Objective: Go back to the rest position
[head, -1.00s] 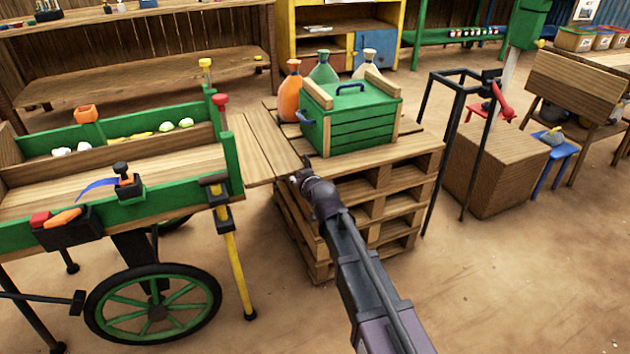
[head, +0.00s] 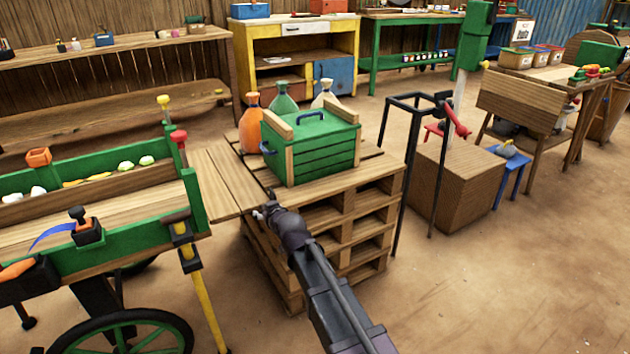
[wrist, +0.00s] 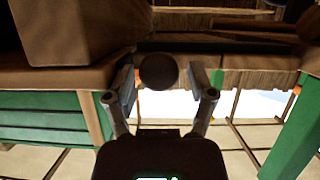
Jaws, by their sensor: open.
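My gripper (head: 266,208) is at the end of my arm, in front of the green crate and near the front edge of the pallet stack in the head view. In the wrist view its two fingers (wrist: 163,88) stand apart. A dark round shape (wrist: 158,71) shows between them; I cannot tell what it is or how far off it lies. No held object is visible in the head view.
The green crate (head: 322,152) stands on the pallet stack (head: 345,215), with orange, green and pale bottles behind it. The green cart (head: 120,256) is at left. A black frame (head: 386,150) and wooden block (head: 455,190) stand right. Floor at lower right is clear.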

